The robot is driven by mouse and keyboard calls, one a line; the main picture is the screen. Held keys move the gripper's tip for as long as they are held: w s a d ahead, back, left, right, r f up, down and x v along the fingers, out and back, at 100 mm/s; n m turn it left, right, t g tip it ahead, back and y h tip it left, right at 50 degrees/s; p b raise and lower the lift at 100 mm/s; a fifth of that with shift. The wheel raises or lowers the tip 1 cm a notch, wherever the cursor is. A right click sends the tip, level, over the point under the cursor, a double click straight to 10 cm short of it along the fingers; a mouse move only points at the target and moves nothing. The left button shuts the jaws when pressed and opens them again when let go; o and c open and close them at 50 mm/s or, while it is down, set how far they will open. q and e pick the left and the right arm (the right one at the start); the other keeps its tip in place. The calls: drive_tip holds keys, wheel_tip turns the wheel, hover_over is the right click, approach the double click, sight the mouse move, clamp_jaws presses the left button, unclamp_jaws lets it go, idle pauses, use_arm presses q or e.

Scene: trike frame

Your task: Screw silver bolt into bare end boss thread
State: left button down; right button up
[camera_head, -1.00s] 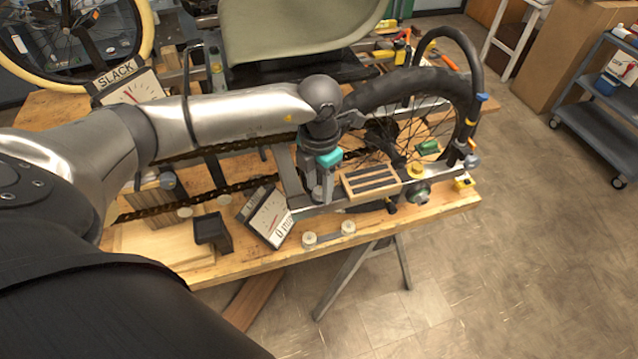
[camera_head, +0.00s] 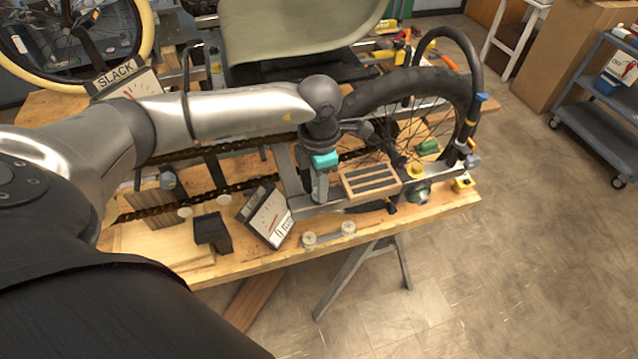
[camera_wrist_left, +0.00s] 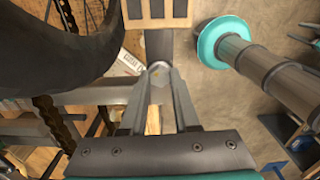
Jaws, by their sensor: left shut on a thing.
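My left gripper (camera_head: 319,196) points down at the near frame rail (camera_head: 318,211), just left of the slotted wooden block (camera_head: 370,181). In the left wrist view its fingers (camera_wrist_left: 159,72) converge and are shut on a small pale round piece at their tips, which looks like the silver bolt (camera_wrist_left: 159,66). Most of the bolt is hidden between the fingers. The end boss and its thread are hidden under the fingertips, so I cannot tell how deep the bolt sits. My right gripper is in neither view.
A dial box (camera_head: 267,216) and a small black holder (camera_head: 212,233) stand left of the gripper. The spoked wheel (camera_head: 415,105) is behind it. A pale two-ended piece (camera_head: 329,235) lies near the bench's front edge. A teal-ringed cylinder (camera_wrist_left: 225,42) shows in the wrist view.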

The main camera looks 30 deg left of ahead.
use_arm(q)
drive_tip(key=m, duration=0.4)
drive_tip(key=shift+m, duration=0.3)
drive_tip(key=m, duration=0.3)
drive_tip(key=shift+m, duration=0.3)
drive_tip(key=c, duration=0.9)
unclamp_jaws()
drive_tip(key=shift+o, duration=0.2)
drive_tip(key=n, duration=1.2)
